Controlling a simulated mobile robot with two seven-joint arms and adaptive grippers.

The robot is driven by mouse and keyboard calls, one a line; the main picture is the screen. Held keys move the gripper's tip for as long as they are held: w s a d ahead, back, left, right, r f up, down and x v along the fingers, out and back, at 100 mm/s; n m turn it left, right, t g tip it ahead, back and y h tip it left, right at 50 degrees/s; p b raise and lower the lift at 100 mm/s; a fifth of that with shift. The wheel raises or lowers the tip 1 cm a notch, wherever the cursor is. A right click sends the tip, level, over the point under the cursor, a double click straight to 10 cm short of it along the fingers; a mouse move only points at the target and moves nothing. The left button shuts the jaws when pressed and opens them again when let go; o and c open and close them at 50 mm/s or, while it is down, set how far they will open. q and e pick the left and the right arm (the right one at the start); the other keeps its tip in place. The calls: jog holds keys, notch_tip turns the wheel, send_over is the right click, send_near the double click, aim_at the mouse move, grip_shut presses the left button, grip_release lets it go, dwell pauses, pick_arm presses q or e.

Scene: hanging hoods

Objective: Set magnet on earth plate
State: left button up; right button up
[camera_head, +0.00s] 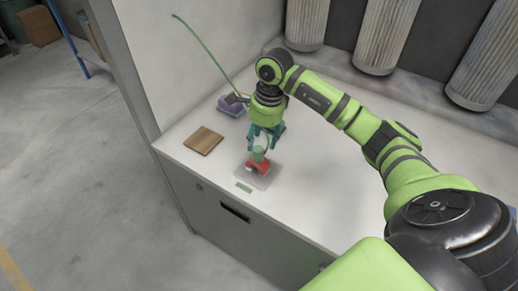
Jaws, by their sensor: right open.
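A red magnet (258,168) with a small greenish upper part sits at the near edge of the bench top. It appears to stand on the light grey earth plate (264,181), whose rim shows around it. My right gripper (262,152) points down directly above the magnet. Its fingers are open and spread around the magnet's upper part; I cannot tell whether they touch it. The fingers hide part of the magnet's top. My left gripper is not in view.
A wooden block (203,140) lies left of the plate. A purple block (232,106) lies behind, with a thin green rod (205,53) rising near it. A green label (243,187) is in front of the plate. Grey hoods (387,35) hang at the back. The bench right of the plate is clear.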

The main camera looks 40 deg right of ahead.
notch_tip(320, 180, up, 8)
jog(key=b, duration=0.1)
jog(key=shift+s+d+f, duration=0.2)
jog(key=shift+s+d, duration=0.05)
jog(key=shift+d, duration=0.2)
